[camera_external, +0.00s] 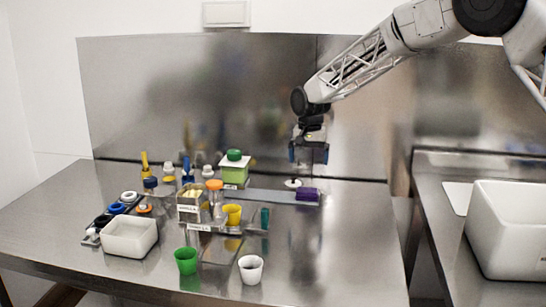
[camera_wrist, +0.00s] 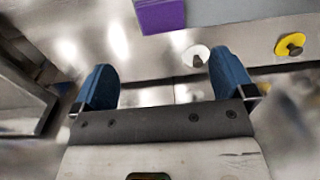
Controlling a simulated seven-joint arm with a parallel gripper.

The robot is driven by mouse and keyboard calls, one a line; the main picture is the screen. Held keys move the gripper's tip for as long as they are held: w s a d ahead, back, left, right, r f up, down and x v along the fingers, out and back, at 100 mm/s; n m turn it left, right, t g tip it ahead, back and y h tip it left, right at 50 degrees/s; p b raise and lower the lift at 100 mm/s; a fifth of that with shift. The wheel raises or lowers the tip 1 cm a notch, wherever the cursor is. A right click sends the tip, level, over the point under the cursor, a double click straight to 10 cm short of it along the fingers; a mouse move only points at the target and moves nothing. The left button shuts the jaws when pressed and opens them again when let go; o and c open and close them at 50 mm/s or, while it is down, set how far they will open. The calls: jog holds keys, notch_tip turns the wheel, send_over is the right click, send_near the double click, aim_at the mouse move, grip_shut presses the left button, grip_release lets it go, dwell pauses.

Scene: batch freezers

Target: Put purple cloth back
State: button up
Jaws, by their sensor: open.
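The purple cloth (camera_external: 307,194) is a small folded block at the right end of a flat metal strip on the table. In the wrist view the purple cloth (camera_wrist: 160,15) is at the top, cut by the frame edge, beyond my fingertips. My gripper (camera_external: 308,153) is open, empty and pointing down above the table, a little above and behind the cloth. In the wrist view my gripper (camera_wrist: 160,80) shows two blue fingers spread apart with nothing between them. A small white round piece (camera_external: 293,183) lies just left of the cloth.
A metal strip (camera_external: 257,196) runs left from the cloth to a green-lidded container (camera_external: 235,168). Cups, bottles and a white tub (camera_external: 130,236) crowd the left of the table. The front right of the table is clear. A white bin (camera_external: 508,228) stands on the right counter.

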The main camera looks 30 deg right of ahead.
jog(key=s+a+r+n, duration=0.1)
jog(key=s+a+r, duration=0.1)
jog(key=s+r, duration=0.65)
jog(key=s+a+r+n+t, duration=0.15)
jog(key=s+r, duration=0.45)
jog(key=s, duration=0.6)
jog(key=s+a+r+n, duration=0.1)
jog(key=s+r+n, duration=0.1)
jog(key=s+r, duration=0.65)
jog(key=s+a+f+n, duration=0.1)
jog(key=s+f+n, duration=0.1)
jog(key=s, duration=1.7)
jog(key=s+a+f+n+t, duration=0.1)
jog(key=s+a+f+n, duration=0.1)
jog(key=s, duration=1.8)
jog(key=shift+f, duration=0.25)
